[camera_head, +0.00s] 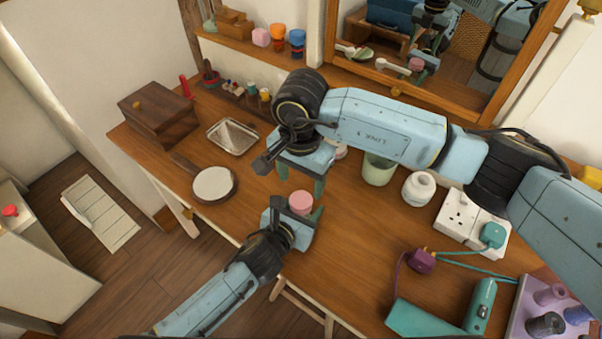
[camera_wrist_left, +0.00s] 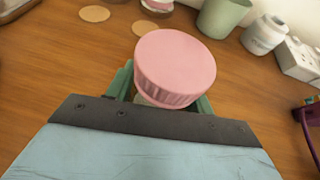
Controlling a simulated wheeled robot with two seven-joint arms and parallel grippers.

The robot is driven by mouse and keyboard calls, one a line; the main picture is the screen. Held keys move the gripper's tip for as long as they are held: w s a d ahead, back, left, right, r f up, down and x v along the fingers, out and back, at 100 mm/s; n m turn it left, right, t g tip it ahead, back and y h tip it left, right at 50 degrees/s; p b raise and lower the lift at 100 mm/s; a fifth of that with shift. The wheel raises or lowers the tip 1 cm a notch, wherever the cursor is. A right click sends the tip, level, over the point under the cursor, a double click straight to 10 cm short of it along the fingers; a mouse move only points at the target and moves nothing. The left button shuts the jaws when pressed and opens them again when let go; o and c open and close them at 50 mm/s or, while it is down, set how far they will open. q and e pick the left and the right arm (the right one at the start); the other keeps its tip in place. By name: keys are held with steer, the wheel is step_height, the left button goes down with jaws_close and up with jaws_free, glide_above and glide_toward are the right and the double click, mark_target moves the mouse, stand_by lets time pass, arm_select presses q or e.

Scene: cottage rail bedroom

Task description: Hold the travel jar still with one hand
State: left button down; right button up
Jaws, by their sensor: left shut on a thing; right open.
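The travel jar has a pink ribbed lid (camera_head: 300,201) and stands near the front edge of the table, between the fingers of my left gripper (camera_head: 299,213). In the left wrist view the pink lid (camera_wrist_left: 175,62) covers most of the jar, and only a bit of the pale body shows below it. The left gripper is shut on the jar, with green fingers on both sides. My right gripper (camera_head: 301,180) is open and empty, pointing down just behind and above the jar, apart from the lid as far as I can tell.
A round white hand mirror (camera_head: 213,184), a metal tray (camera_head: 232,137) and a wooden box (camera_head: 170,128) lie left. A green cup (camera_head: 378,171), white bottle (camera_head: 418,189), socket block (camera_head: 458,216) and teal hair dryer (camera_head: 482,305) stand right. Two cork discs (camera_wrist_left: 94,13) lie behind the jar.

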mark_target(301, 199)
step_height(301, 199, up, 2)
steer(key=n, duration=0.3)
steer(key=shift+n, duration=0.4)
steer(key=shift+f, duration=4.05)
steer(key=c, duration=1)
steer(key=m, duration=0.6)
steer(key=shift+m, duration=0.3)
